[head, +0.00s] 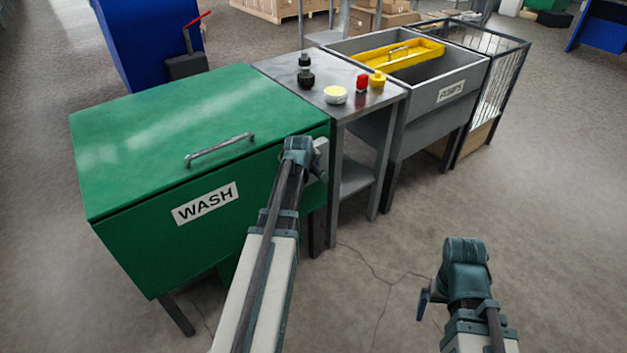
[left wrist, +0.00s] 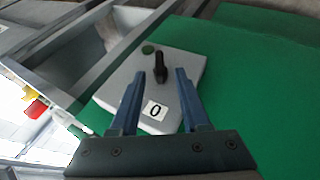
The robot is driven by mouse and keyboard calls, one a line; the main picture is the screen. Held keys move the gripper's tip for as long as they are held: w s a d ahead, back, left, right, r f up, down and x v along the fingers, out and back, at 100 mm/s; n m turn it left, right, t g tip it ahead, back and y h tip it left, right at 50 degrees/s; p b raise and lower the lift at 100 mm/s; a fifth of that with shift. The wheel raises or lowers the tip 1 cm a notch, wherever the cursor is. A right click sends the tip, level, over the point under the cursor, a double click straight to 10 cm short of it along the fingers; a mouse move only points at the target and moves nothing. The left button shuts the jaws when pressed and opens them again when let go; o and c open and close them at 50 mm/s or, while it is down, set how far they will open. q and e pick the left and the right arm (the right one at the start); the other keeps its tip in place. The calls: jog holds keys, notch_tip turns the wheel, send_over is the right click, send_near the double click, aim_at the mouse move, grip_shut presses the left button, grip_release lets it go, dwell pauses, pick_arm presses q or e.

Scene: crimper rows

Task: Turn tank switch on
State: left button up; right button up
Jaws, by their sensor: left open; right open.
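The switch is a light grey box (left wrist: 195,64) on the front of the green WASH tank (head: 150,130). It has a black lever (left wrist: 159,64), a label with a 0 and a green dot. Its edge shows in the head view beside my left wrist (head: 321,160). My left gripper (left wrist: 161,74) is open, its two blue fingers on either side of the lever's line; I cannot tell whether they touch it. In the head view its fingers are hidden behind the wrist. My right gripper (head: 425,298) is open and empty, over the floor at right.
The tank's lid is shut, with a metal handle (head: 220,150). Beside it stands a metal table (head: 310,70) with black, white, red and yellow pieces. Beyond it are a grey sink (head: 450,108) with a yellow tray (head: 400,57) and a wire cage. The floor at right is clear.

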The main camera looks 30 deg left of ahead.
aim_at(313, 170)
pick_arm(q)
jog(key=b+x, duration=0.2)
jog(key=x, duration=0.2)
pick_arm(e)
notch_tip(313, 170, down, 3)
jog(key=shift+f, duration=0.1)
pick_arm(q)
jog(key=shift+c, duration=0.3)
grip_shut()
